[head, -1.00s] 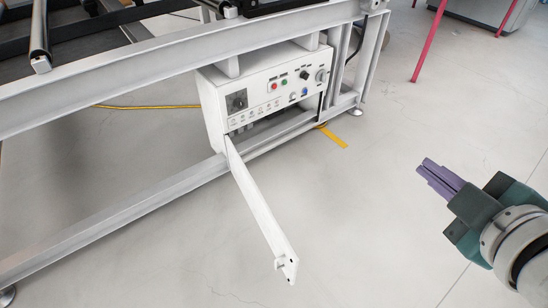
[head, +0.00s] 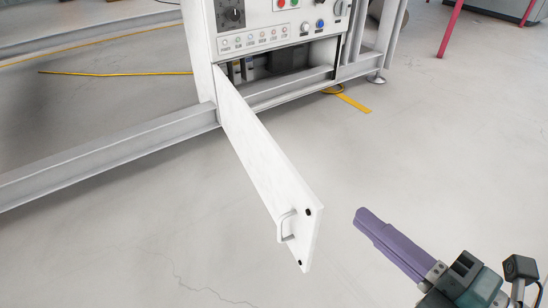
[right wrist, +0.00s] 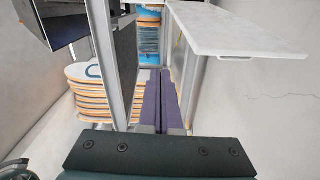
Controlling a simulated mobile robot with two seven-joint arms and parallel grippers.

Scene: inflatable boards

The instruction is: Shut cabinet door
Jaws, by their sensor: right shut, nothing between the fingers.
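The white cabinet door (head: 262,160) stands wide open in the head view, hinged at its far left end below the control panel and swung out toward me. A small handle (head: 286,227) is near its free end, on the left-hand face. My right gripper (head: 362,218), with purple fingers, is shut and empty to the right of the door's free end, apart from it. In the right wrist view the purple fingers (right wrist: 159,100) lie together, and a white panel shows at upper right. My left gripper is not in view.
The white control cabinet (head: 285,20) is mounted on a grey metal frame (head: 110,150) with a low rail to the left. A yellow cable (head: 115,73) lies on the floor behind. Pink posts (head: 450,28) stand at the back right. The floor right of the door is clear.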

